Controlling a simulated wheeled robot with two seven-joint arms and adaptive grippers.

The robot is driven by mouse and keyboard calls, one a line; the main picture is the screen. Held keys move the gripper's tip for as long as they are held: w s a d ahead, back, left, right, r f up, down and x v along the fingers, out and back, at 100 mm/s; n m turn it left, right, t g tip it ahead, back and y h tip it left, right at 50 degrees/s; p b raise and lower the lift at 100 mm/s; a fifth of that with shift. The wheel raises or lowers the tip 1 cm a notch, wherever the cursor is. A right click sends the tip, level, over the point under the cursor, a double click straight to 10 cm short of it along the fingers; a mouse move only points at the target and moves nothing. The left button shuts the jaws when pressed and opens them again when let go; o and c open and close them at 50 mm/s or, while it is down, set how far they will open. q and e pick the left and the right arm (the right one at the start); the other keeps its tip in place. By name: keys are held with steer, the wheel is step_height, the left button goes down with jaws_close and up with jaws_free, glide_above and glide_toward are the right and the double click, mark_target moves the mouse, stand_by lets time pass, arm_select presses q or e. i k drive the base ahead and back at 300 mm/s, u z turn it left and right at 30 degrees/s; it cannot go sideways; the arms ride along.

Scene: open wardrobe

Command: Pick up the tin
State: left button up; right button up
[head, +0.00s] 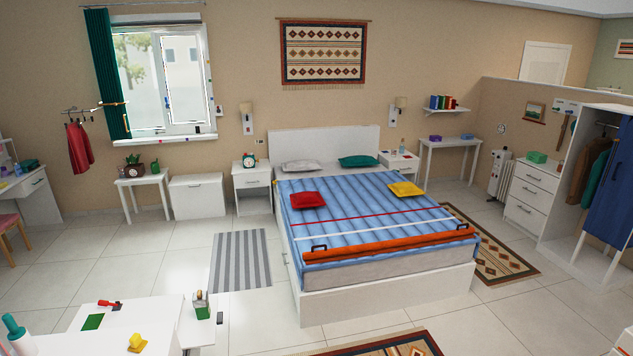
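I cannot pick out a tin for certain; several small containers are too small to identify. A green box (537,157) lies on top of the white chest of drawers (531,192) at the right, near the open wardrobe (585,185). Purple boxes (435,138) (467,136) lie on the white side table (450,147) by the back wall. A small upright container with a light front (201,305) stands on the low white furniture at the bottom left. Neither of my grippers is in view.
A bed (380,222) with a blue striped cover fills the middle. A white heater (499,172) stands left of the chest. Rugs (241,261) (490,240) lie on the tiled floor beside the bed. White furniture (120,325) stands at the bottom left. Tiled floor (540,310) is clear at the front right.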

mark_target(204, 314)
steer(key=z, duration=0.3)
steer(key=i, duration=1.8)
steer(key=u, duration=0.85)
steer(key=i, duration=1.25)
steer(key=u, duration=0.75)
